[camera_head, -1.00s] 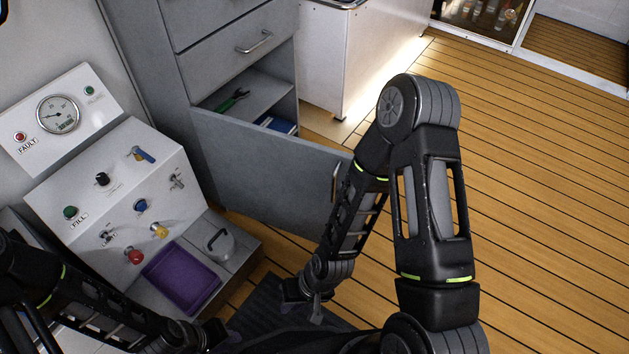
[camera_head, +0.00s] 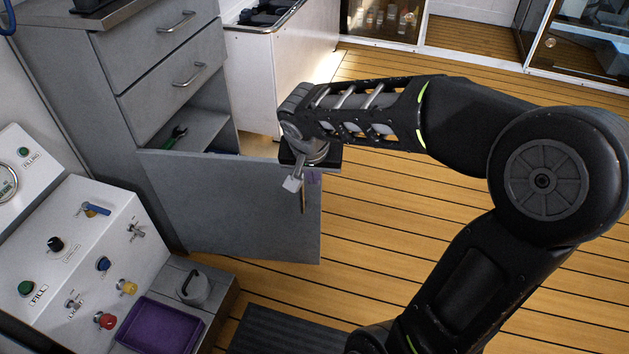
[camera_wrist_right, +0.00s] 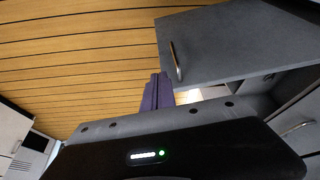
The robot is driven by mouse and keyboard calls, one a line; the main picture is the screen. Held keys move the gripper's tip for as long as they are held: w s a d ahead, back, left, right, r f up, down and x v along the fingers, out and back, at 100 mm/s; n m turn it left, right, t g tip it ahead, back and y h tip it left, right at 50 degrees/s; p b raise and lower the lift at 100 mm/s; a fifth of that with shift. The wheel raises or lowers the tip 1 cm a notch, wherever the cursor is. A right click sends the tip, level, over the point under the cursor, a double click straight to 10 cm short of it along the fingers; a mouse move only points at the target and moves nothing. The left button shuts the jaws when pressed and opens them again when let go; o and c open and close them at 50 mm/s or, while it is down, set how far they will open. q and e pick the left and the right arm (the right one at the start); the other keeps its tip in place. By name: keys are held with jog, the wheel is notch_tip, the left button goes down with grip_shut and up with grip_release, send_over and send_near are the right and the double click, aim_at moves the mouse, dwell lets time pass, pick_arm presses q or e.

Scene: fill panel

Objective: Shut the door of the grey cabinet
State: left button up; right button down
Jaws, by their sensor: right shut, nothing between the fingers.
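The grey cabinet (camera_head: 60,75) stands at the upper left in the head view. Its door (camera_head: 230,210) is wide open, swung out from the cabinet front, with a slim handle (camera_head: 303,202) near its free edge. My right gripper (camera_head: 313,178) is at the top of the door near the free edge, close to the handle; its purple fingers are shut and empty. In the right wrist view the fingers (camera_wrist_right: 158,92) are beside the grey door (camera_wrist_right: 235,45) and its handle (camera_wrist_right: 175,62). I cannot tell whether they touch the door. My left gripper is out of view.
Two closed drawers (camera_head: 155,50) sit above the open compartment, which holds a green-handled tool (camera_head: 176,135). A control panel (camera_head: 75,250) and a purple tray (camera_head: 160,328) are at the lower left. A white unit (camera_head: 285,55) stands beyond the cabinet. Wooden floor lies open to the right.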

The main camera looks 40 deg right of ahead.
jog(key=shift+f, duration=0.1)
jog(key=w+d+f+b, duration=0.4)
jog(key=w+d+f, duration=0.1)
jog(key=f, duration=0.4)
jog(key=shift+w+d, duration=0.15)
jog(key=shift+w, duration=0.1)
jog(key=shift+f, duration=0.1)
